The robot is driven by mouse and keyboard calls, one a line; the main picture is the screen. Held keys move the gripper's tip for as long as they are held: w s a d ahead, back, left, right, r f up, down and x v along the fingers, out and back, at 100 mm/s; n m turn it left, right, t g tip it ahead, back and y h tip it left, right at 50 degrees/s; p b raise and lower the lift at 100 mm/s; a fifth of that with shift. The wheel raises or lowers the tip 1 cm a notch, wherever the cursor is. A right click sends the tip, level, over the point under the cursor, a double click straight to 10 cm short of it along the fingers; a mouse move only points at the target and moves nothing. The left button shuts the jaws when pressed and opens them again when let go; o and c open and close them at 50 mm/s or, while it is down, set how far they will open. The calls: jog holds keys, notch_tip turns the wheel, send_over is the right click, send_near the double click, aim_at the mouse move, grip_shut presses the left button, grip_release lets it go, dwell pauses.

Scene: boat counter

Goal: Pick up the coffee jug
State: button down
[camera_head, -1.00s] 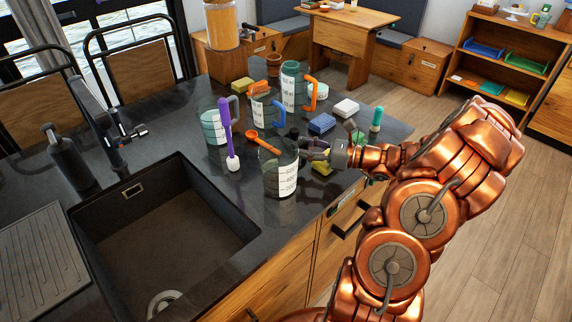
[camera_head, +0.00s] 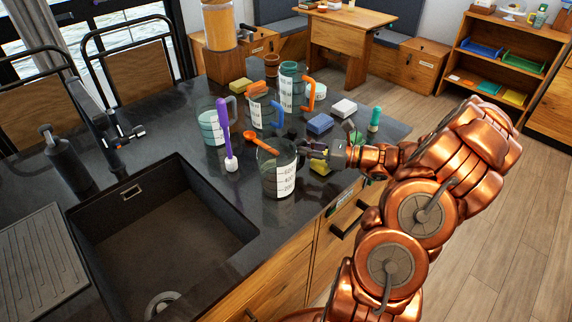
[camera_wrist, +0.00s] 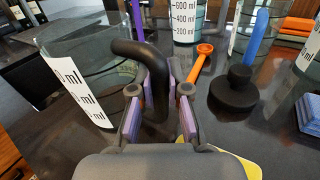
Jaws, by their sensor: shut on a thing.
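The coffee jug, taken as the clear measuring jug with a black handle, (camera_head: 268,177) stands upright near the counter's front edge, right of the sink. It also shows at the left of the wrist view (camera_wrist: 85,85), with its white scale label. Its black handle (camera_wrist: 152,70) rises between my fingers. My gripper (camera_head: 308,150) reaches in from the right, and its purple-padded fingers (camera_wrist: 159,100) are shut on the handle. The jug appears to rest on the counter. Its handle is largely hidden by my gripper in the head view.
An orange spoon (camera_head: 262,146) and purple-handled brush (camera_head: 228,140) are close to the jug. Other measuring jugs (camera_head: 212,126) stand behind, with sponges (camera_head: 320,123) to the right. The sink (camera_head: 150,235) lies left. A black round-based object (camera_wrist: 233,92) is right of my fingers.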

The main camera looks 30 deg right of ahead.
aim_at(306, 138)
jog(key=shift+r, duration=0.15)
jog(key=shift+r+b, duration=0.65)
jog(key=shift+r, duration=0.7)
jog(key=shift+s+d+r, duration=0.2)
jog(key=shift+r, duration=0.05)
jog(key=s+a+r+b+v, duration=0.1)
jog(key=b+v, duration=0.2)
jog(key=v, duration=1.2)
jog(key=shift+s+a+r, duration=0.25)
jog(key=shift+s+a, duration=0.1)
jog(key=shift+s, duration=0.1)
